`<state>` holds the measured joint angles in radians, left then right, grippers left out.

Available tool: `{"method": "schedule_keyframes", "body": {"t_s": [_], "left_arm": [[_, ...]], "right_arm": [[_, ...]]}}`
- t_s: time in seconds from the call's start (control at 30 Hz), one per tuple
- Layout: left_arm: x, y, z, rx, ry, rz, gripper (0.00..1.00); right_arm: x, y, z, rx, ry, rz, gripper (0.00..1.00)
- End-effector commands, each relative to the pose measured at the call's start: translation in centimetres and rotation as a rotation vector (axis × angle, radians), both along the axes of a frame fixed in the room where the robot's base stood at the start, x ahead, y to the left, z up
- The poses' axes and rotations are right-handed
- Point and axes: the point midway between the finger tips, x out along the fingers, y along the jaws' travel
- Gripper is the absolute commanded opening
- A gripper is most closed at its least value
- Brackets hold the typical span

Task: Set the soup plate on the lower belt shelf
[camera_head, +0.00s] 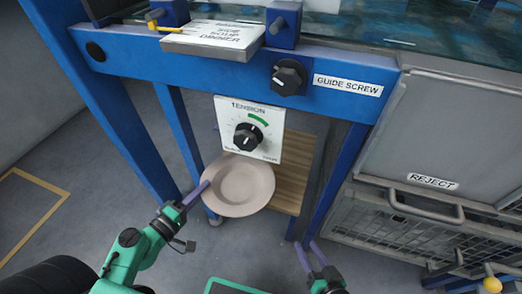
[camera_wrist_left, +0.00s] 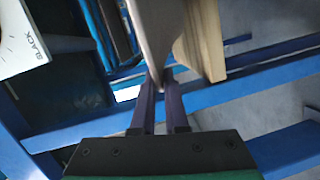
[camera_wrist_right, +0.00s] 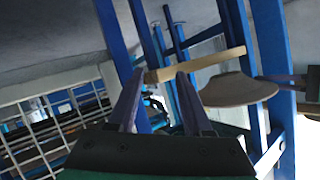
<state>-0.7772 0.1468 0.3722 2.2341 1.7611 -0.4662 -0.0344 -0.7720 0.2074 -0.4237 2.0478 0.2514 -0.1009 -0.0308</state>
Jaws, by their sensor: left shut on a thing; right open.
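The soup plate (camera_head: 240,186) is a pale pinkish round plate in the head view, just in front of the wooden lower shelf (camera_head: 292,170). My left gripper (camera_head: 204,187) is shut on its left rim. In the left wrist view the plate (camera_wrist_left: 157,30) shows edge-on between the fingers (camera_wrist_left: 160,90), with the shelf's wooden edge (camera_wrist_left: 204,40) close beside it. My right gripper (camera_head: 308,250) is open and empty, lower right of the plate. The right wrist view shows the plate (camera_wrist_right: 238,90) from the side, near the wooden shelf (camera_wrist_right: 195,65). Whether plate and shelf touch is unclear.
A tension dial panel (camera_head: 248,130) hangs above the plate and hides part of the shelf. Blue frame legs (camera_head: 335,180) stand either side. A grey reject bin (camera_head: 440,140) with a handle is at the right. Open floor lies at the left.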

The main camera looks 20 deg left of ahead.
Motion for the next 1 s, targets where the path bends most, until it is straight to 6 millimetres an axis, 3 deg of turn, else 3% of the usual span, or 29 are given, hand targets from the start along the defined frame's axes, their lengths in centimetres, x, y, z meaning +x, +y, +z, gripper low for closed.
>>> {"method": "schedule_keyframes", "body": {"t_s": [0.3,0.5,0.73,0.8,0.87,1.0], "left_arm": [[9.3,-2.5,1.0,-0.002,-0.010,-0.001,0.00],[14.3,-3.9,0.6,-0.002,-0.008,0.000,0.00],[16.9,-4.6,0.0,-0.003,-0.006,0.000,0.00],[16.7,-4.6,-2.4,-0.003,-0.003,0.001,0.00],[16.7,-4.5,-3.5,-0.003,-0.004,0.002,0.00],[16.6,-4.5,-3.4,-0.001,-0.005,0.000,0.00]], "right_arm": [[0.0,-0.1,4.1,-0.031,0.036,0.026,0.50],[-0.1,-0.2,4.8,-0.043,0.052,0.033,0.50],[0.0,-0.3,4.6,-0.048,0.057,0.036,0.50],[-0.1,-0.1,2.3,-0.033,0.041,0.027,0.50],[0.0,-0.1,1.4,-0.022,0.027,0.019,0.50],[0.0,0.0,1.6,-0.013,0.017,0.012,0.50]]}}
